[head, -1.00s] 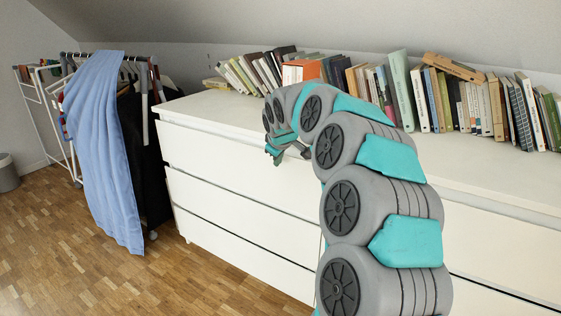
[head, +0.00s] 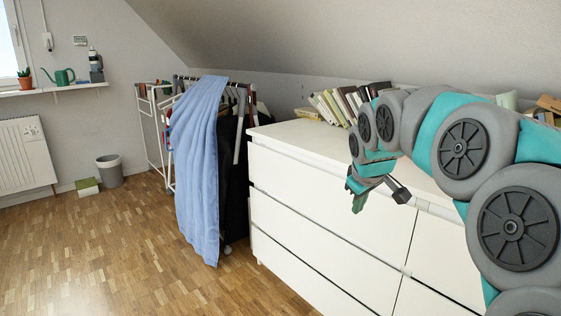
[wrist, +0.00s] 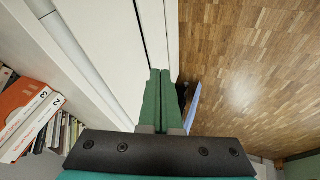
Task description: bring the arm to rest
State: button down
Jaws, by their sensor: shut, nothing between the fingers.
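My gripper (head: 357,203) points downward in front of the white dresser (head: 320,195). Its green fingers lie side by side, shut and empty. They also show in the wrist view (wrist: 160,74), against the dresser's front (wrist: 128,60), with no visible hold on it. My arm is bent, coming from the right over the dresser top. The dresser's visible drawer fronts look flush, and part of the front and top is hidden behind my arm.
A clothes rack with a blue cloth (head: 197,160) stands left of the dresser. Books (head: 345,102) line its back, also in the wrist view (wrist: 30,112). A grey bin (head: 109,170) and a radiator (head: 24,155) are far left.

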jog(key=s+a+f+m+g, duration=0.2)
jog(key=s+f, duration=0.3)
jog(key=s, duration=0.8)
jog(key=s+a+f+m+g, duration=0.2)
jog(key=s+f, duration=0.4)
jog(key=s, duration=0.7)
jog(key=s+a+f+m+g+y, duration=0.1)
jog(key=s+f, duration=0.4)
jog(key=s, duration=0.9)
jog(key=a+g, duration=0.1)
jog(key=g, duration=0.1)
jog(key=shift+f+m+g, duration=0.3)
jog(key=shift+f+m, duration=0.05)
jog(key=shift+m, duration=0.05)
jog(key=shift+a, duration=0.1)
